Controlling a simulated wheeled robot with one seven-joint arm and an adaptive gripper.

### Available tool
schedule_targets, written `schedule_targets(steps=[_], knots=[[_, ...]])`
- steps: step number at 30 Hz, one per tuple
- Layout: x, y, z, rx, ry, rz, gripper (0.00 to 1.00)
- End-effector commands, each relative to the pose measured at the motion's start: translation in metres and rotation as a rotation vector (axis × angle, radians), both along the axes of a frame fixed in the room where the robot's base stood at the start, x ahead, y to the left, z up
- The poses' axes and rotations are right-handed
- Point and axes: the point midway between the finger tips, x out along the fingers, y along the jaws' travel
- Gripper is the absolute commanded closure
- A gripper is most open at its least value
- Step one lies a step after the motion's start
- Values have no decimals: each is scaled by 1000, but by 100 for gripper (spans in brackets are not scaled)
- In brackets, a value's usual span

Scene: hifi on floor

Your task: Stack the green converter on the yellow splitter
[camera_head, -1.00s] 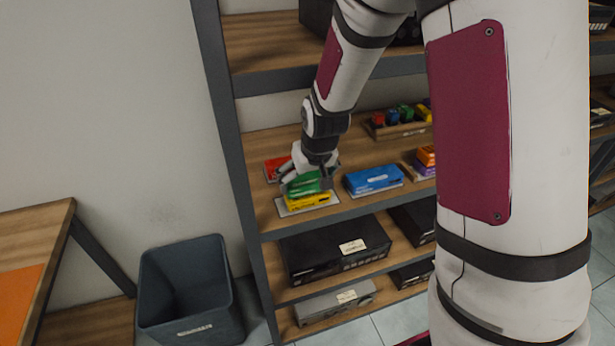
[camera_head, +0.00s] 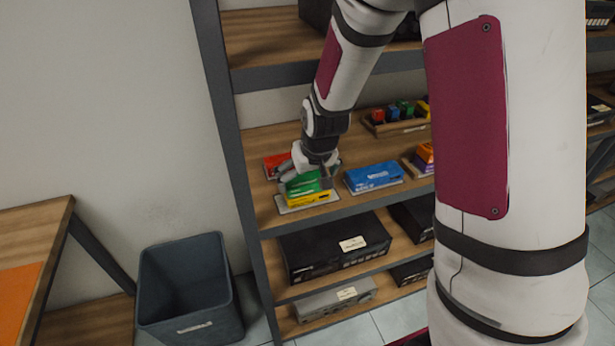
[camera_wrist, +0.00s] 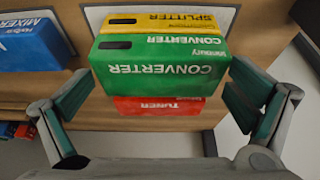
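The green converter (camera_head: 303,184) rests on top of the yellow splitter (camera_head: 310,199) on the middle shelf, roughly lined up with it. In the wrist view the converter (camera_wrist: 160,66) lies between my two fingers, and the splitter (camera_wrist: 180,20) shows past its far edge. My gripper (camera_wrist: 160,108) is open, with a visible gap between each finger and the converter's ends. In the head view my gripper (camera_head: 310,178) is right at the converter and hides part of it.
A red tuner box (camera_head: 275,163) lies just behind the stack. A blue mixer box (camera_head: 374,177) is to its right. A wooden tray of small coloured items (camera_head: 398,126) stands further back. The shelf upright (camera_head: 232,130) is close on the left.

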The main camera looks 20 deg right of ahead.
Motion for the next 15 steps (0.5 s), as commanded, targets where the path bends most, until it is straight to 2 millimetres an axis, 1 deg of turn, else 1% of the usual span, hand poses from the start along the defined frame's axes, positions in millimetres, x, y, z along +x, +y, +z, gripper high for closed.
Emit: schedule_targets(steps=[8, 11, 15], knots=[[-1, 0, 1, 0, 0, 0, 0], [-2, 0, 7, 0, -2, 0, 0], [-9, 0, 25, 0, -4, 0, 0]])
